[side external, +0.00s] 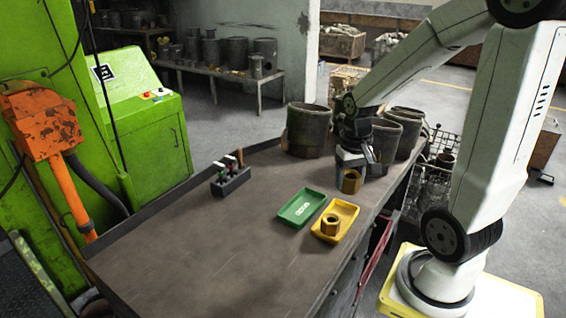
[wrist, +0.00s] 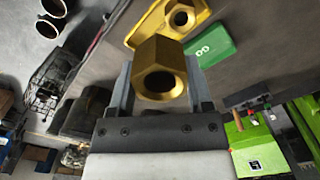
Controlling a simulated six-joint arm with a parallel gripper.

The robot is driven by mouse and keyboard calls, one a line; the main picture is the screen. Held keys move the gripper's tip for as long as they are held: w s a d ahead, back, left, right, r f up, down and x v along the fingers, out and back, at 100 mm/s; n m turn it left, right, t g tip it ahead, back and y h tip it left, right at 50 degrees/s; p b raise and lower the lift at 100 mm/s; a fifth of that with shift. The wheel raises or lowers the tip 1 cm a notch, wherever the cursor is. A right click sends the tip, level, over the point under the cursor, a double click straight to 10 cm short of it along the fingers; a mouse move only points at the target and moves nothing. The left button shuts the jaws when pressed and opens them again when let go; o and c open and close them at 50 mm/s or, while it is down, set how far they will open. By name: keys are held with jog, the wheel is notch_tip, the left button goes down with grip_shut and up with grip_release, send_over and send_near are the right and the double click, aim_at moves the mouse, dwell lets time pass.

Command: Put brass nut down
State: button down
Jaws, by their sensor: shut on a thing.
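My gripper (side external: 351,172) is shut on a brass hex nut (side external: 351,182) and holds it above the dark table (side external: 220,255), near the right edge and behind the trays. The held nut fills the middle of the wrist view (wrist: 160,70), between the two grey fingers. A second brass nut (side external: 332,223) sits in the yellow tray (side external: 350,210). It also shows in the wrist view (wrist: 182,18). An empty green tray (side external: 300,207) with a white mark lies just left of the yellow tray.
A small black holder (side external: 231,183) with several tools stands at the table's back left. Large dark metal pots (side external: 308,130) stand behind my gripper. A green machine (side external: 150,125) and an orange unit (side external: 45,125) border the left. The table's front left is clear.

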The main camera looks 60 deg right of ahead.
send_near(309, 202)
jog(key=s+a+r, duration=0.2)
jog(key=s+r, duration=0.1)
jog(key=s, duration=0.2)
jog(key=w+f, duration=0.1)
jog(key=f, duration=0.1)
jog(key=w+d+f, duration=0.1)
jog(key=w+f, duration=0.1)
jog(key=shift+w+d+f, duration=0.1)
jog(key=shift+w+d, duration=0.05)
jog(key=shift+w+d+f, duration=0.25)
jog(key=shift+w+f, duration=0.3)
jog(key=shift+f, duration=0.1)
jog(key=shift+w+f, duration=0.1)
jog(key=shift+f, duration=0.05)
jog(key=shift+w+d+f, duration=0.1)
jog(key=shift+w+f, duration=0.05)
jog(key=shift+f, duration=1.55)
jog(key=shift+f, duration=0.2)
grip_release()
